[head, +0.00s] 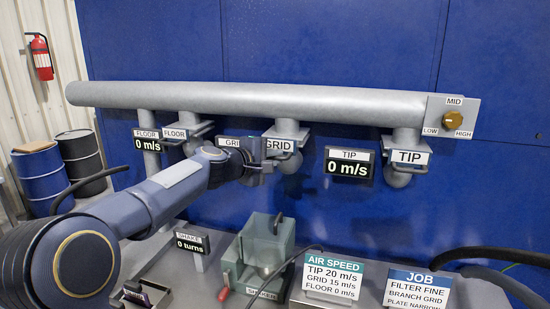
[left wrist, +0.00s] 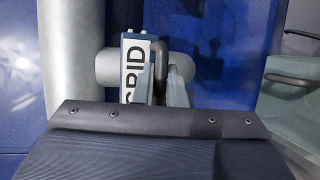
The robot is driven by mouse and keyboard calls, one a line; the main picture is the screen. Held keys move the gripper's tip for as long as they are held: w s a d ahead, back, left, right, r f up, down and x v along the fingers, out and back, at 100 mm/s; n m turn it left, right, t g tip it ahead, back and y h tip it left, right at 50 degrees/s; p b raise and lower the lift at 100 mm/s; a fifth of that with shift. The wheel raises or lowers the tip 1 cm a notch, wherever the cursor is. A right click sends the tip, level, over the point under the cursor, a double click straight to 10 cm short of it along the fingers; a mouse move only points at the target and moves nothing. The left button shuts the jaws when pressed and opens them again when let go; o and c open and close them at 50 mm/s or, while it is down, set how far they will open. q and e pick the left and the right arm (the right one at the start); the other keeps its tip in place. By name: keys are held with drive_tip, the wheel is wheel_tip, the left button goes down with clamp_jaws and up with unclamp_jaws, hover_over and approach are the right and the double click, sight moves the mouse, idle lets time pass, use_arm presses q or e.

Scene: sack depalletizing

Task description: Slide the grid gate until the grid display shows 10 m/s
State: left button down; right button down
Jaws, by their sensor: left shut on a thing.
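The grid gate (head: 281,143) is a grey slide with a white GRID label on a branch under the long pipe. Its label also shows sideways in the left wrist view (left wrist: 130,75). My left gripper (head: 268,162) is at this gate, shut on its dark handle (left wrist: 161,62). The grid display (head: 232,142) is behind my left arm; only part of its "GRI" heading shows and its reading is hidden. My right gripper is not in view.
The floor display (head: 147,143) and tip display (head: 348,168) both read 0 m/s. The tip gate (head: 409,157) is at the right. An air speed card (head: 331,278) lists GRID 15 m/s. A green-grey shaker box (head: 262,250) stands below on the bench.

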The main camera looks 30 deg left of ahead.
use_arm(q)
drive_tip(key=s, duration=0.3)
drive_tip(key=shift+s+d, duration=0.4)
drive_tip(key=c, duration=1.8)
unclamp_jaws()
drive_tip(key=b+v, duration=0.1)
drive_tip(key=v, duration=0.7)
drive_tip(key=shift+f, duration=0.1)
drive_tip(key=shift+w, duration=0.1)
